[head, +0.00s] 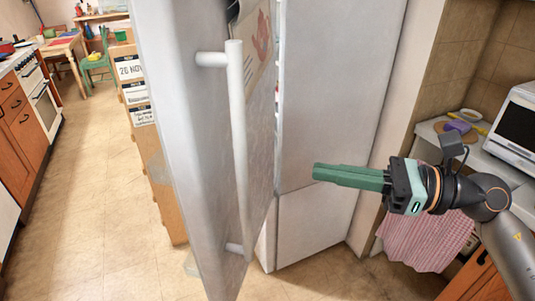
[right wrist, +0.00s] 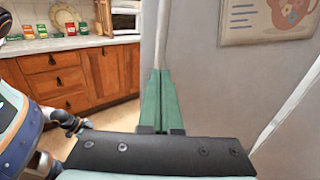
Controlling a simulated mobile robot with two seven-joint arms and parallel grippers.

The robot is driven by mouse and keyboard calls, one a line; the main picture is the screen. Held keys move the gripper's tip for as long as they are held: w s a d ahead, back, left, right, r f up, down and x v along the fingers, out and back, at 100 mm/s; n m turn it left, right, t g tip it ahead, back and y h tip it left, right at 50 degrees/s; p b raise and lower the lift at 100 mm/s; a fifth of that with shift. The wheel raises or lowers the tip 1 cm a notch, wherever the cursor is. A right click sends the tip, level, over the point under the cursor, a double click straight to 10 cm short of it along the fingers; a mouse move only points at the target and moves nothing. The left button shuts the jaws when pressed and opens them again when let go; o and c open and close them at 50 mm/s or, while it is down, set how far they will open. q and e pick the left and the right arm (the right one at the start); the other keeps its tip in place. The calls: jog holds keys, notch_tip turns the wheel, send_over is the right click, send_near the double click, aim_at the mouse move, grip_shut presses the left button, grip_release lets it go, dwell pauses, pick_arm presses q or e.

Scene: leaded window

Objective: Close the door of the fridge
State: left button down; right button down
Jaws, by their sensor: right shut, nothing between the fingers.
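The fridge door (head: 190,120) stands open in the head view, swung out towards me, with a long white vertical handle (head: 238,150) on it. A narrow gap shows between it and the pale fridge (head: 335,90) behind it on the right. My right gripper (head: 316,172) has its green fingers shut and empty, pointing left in front of the fridge, right of the handle. In the right wrist view its fingers (right wrist: 160,74) point ahead, with a pale surface bearing a poster on the right. Whether they touch the door I cannot tell.
A poster (head: 256,45) hangs on the door. A counter with a microwave (head: 512,125) and a checkered cloth (head: 425,235) is at the right. The tiled floor (head: 100,220) at the left is clear.

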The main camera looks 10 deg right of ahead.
aim_at(247, 158)
jog(key=p+x, duration=0.1)
jog(key=x, duration=0.3)
jog(key=p+x, duration=0.2)
jog(key=x, duration=0.2)
jog(key=shift+w+a+r, duration=0.1)
jog(key=shift+a+r, duration=0.1)
jog(key=shift+a, duration=0.15)
jog(key=shift+w+a+f, duration=0.15)
jog(key=shift+w+a, duration=0.05)
jog(key=shift+a, duration=0.3)
jog(key=shift+a, duration=0.1)
